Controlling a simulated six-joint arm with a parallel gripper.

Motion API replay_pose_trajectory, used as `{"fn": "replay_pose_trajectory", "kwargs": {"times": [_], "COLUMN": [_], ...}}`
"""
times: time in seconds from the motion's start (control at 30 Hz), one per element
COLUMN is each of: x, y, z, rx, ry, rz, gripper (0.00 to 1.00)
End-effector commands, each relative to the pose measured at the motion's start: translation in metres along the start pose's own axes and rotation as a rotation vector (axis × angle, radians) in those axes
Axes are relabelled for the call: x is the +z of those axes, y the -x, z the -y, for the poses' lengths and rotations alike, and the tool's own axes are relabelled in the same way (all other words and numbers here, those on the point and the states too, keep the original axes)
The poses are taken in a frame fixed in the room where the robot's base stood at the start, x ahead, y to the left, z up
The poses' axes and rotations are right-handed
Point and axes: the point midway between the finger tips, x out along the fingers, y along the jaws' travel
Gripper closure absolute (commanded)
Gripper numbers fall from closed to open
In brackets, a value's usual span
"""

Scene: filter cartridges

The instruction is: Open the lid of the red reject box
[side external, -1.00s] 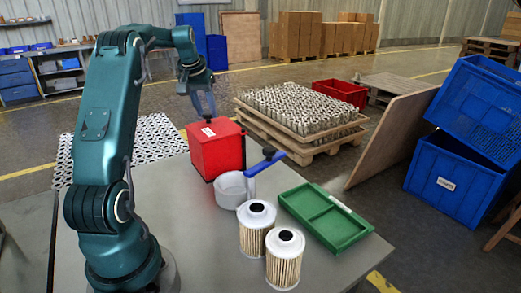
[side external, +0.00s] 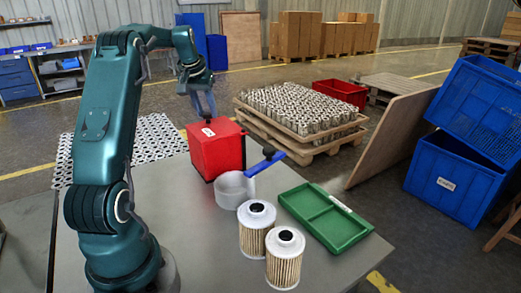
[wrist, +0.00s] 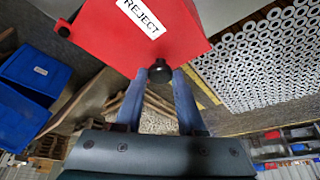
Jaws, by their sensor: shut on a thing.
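The red reject box (side external: 217,153) stands on the grey table, and its lid looks closed. A white REJECT label (wrist: 141,17) is on it in the wrist view. A dark round knob (wrist: 160,71) sits at the lid's edge. My gripper (side external: 207,117) is above the box in the side view, with its fingertips at the knob. In the wrist view, my gripper's two blue fingers (wrist: 160,78) are on either side of the knob, shut on it. The box's inside is hidden.
A grey round cup-like thing with a blue handle (side external: 267,161) stands in front of the box. Two filter cartridges (side external: 257,228) and a green tray (side external: 313,214) are nearer. A pallet of metal tubes (side external: 302,108) stands behind.

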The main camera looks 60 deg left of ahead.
Motion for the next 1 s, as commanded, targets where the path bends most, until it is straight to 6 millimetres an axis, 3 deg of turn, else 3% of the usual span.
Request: {"fn": "replay_pose_trajectory", "kwargs": {"times": [0.37,0.7,1.0], "x": [-0.003,-0.023,-0.028], "y": [-0.001,-0.008,-0.010], "z": [-0.001,-0.008,-0.012], "rx": [0.008,0.078,0.105], "ry": [-0.017,-0.183,-0.251], "rz": [-0.001,-0.004,-0.004], "gripper": [1.00,1.00,1.00]}}
